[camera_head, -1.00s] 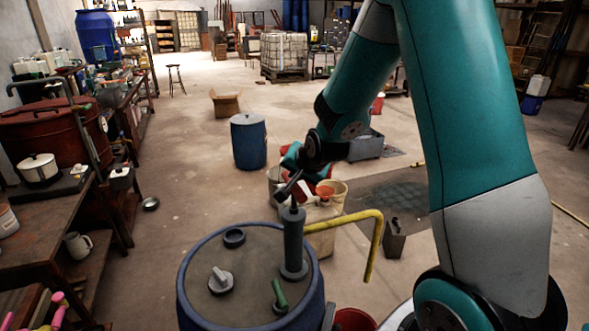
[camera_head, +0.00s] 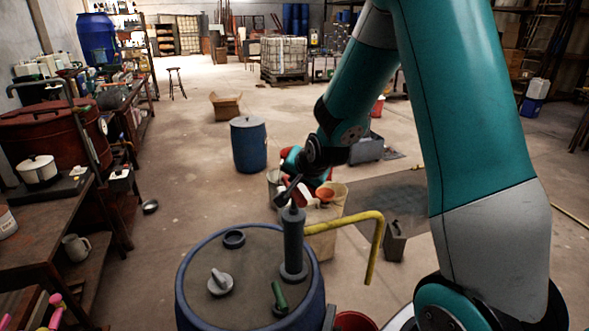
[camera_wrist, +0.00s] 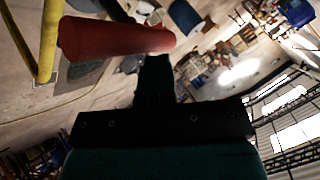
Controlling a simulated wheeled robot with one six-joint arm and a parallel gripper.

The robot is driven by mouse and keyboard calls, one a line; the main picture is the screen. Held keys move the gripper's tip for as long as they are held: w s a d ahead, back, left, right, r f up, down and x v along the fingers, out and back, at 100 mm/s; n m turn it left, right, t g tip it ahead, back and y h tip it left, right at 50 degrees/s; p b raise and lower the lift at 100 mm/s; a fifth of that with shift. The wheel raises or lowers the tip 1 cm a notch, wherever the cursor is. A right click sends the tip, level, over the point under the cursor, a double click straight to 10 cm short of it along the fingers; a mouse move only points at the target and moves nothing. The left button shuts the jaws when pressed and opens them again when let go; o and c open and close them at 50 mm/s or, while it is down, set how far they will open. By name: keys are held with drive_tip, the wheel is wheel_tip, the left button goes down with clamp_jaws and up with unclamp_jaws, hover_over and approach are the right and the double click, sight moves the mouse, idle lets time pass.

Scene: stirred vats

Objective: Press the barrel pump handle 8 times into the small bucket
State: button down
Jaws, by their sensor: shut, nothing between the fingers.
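The blue barrel (camera_head: 192,294) stands in front of me with a grey pump (camera_head: 293,246) upright on its lid. A yellow spout (camera_head: 345,217) runs right from the pump and bends down. Its mouth is above a red bucket (camera_head: 354,321), mostly cut off by the lower edge. In the wrist view, a red handle grip (camera_wrist: 112,38) lies across the tip of my gripper (camera_wrist: 154,72), which is shut and empty. It is at or very near the grip; contact cannot be told.
A smaller blue drum (camera_head: 248,147) stands farther back. A workbench (camera_head: 40,215) lines the left side.

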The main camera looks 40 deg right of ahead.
drive_tip(key=shift+s+f+b, duration=0.1)
drive_tip(key=shift+f+b, duration=1.05)
drive_tip(key=shift+f, duration=0.3)
idle(0.7)
drive_tip(key=shift+r, duration=0.1)
drive_tip(key=shift+r+p, duration=2.95)
drive_tip(key=shift+r, duration=1.05)
drive_tip(key=shift+r+p, duration=2.05)
drive_tip(key=shift+r, duration=0.9)
drive_tip(key=shift+r, duration=0.1)
